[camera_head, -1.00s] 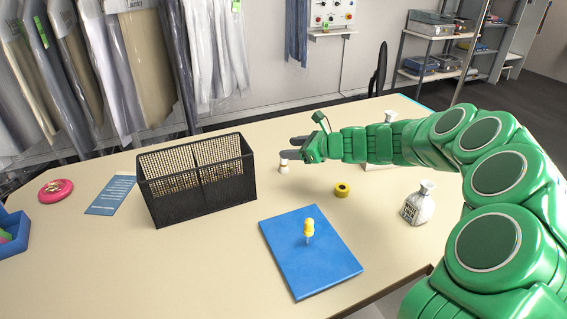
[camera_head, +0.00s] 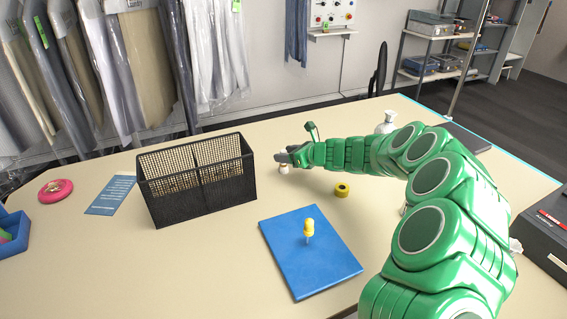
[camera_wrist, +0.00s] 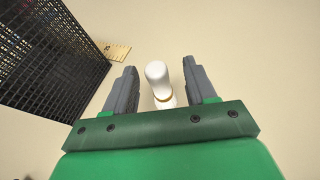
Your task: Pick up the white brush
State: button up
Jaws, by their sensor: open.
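The white brush (camera_wrist: 157,76) shows in the wrist view as a rounded white piece with a thin tan band near its lower end. It lies between the two grey fingers of my gripper (camera_wrist: 160,68), with a visible gap on each side. My gripper is open and not closed on it. In the head view my gripper (camera_head: 282,157) is low over the table, right of the black mesh basket. The white brush (camera_head: 284,169) is mostly hidden there, with a small white part showing below the fingers.
The black mesh basket (camera_head: 168,207) stands close left of my gripper. A yellow roll (camera_head: 342,190) and a blue board (camera_head: 310,268) bearing a yellow pin (camera_head: 308,226) lie in front. A white bottle (camera_head: 386,124) stands behind my arm. A dark box (camera_head: 545,238) is at the right.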

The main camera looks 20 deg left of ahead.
jog(key=shift+a+f, duration=0.25)
jog(key=shift+a, duration=0.4)
jog(key=shift+x, duration=0.95)
jog(key=shift+w+r, duration=0.1)
jog(key=shift+c, duration=0.5)
grip_shut()
